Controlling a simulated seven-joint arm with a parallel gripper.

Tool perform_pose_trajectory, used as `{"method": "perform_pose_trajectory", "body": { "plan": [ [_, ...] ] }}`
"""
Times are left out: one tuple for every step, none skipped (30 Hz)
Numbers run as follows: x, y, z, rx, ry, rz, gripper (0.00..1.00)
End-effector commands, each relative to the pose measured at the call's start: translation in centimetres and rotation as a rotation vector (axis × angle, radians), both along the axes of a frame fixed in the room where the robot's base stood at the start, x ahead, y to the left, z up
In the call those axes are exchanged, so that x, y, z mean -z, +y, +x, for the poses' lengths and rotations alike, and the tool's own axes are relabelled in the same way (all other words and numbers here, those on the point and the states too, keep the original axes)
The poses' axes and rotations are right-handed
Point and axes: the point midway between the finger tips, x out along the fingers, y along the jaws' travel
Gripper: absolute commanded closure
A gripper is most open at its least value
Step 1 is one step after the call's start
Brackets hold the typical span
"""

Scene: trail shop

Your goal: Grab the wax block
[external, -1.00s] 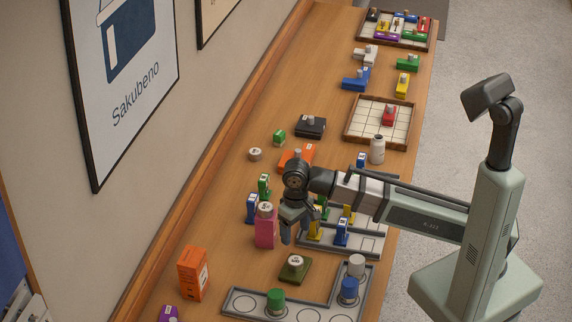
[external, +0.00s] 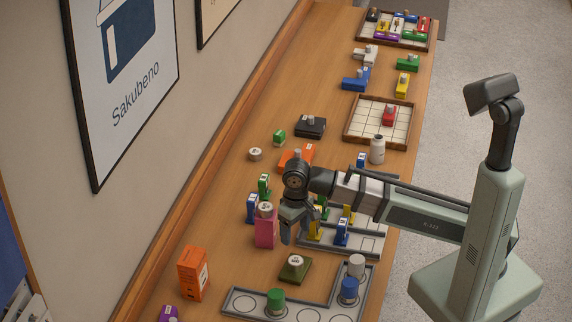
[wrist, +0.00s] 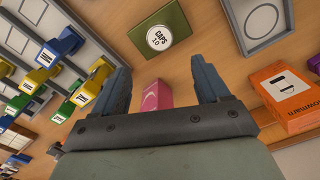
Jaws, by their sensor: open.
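My gripper (external: 294,238) is open and empty, pointing down just to the right of the pink block in the external view. In the wrist view the pink block (wrist: 157,95) shows beyond the gap between the open fingers (wrist: 165,85), its lower part hidden by the gripper body. I cannot tell whether a finger touches it.
An olive green box (external: 295,269) labelled CAPS lies close in front. An orange box (external: 193,273) stands at the left. A grey L-shaped tray (external: 240,302) holds several round-topped pieces. Small blue, green and yellow pieces stand around a grey rack (external: 372,245) at the right.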

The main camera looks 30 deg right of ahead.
Motion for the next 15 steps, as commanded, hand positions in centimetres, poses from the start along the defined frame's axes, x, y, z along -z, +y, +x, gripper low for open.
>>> {"method": "perform_pose_trajectory", "body": {
  "plan": [
    [0.0, 0.0, 0.0, 0.000, 0.000, 0.000, 0.25],
    [0.0, 0.0, 0.0, 0.000, 0.000, 0.000, 0.26],
    [0.0, 0.0, 0.0, 0.000, 0.000, 0.000, 0.28],
    [0.0, 0.0, 0.0, 0.000, 0.000, 0.000, 0.28],
    [0.0, 0.0, 0.0, 0.000, 0.000, 0.000, 0.28],
    [0.0, 0.0, 0.0, 0.000, 0.000, 0.000, 0.28],
    [0.0, 0.0, 0.0, 0.000, 0.000, 0.000, 0.28],
    [0.0, 0.0, 0.0, 0.000, 0.000, 0.000, 0.28],
    [0.0, 0.0, 0.0, 0.001, 0.000, 0.000, 0.28],
    [0.0, -0.1, 0.1, 0.002, 0.000, 0.000, 0.28],
    [0.0, -0.2, 0.2, 0.005, 0.000, 0.000, 0.28],
    [0.0, -0.4, 0.5, 0.011, 0.000, 0.000, 0.28],
    [0.0, -0.6, 0.8, 0.018, 0.000, 0.000, 0.28],
    [0.0, -1.0, 1.2, 0.027, 0.000, 0.000, 0.28],
    [0.0, -1.5, 1.9, 0.042, 0.000, 0.000, 0.28]
  ]
}}
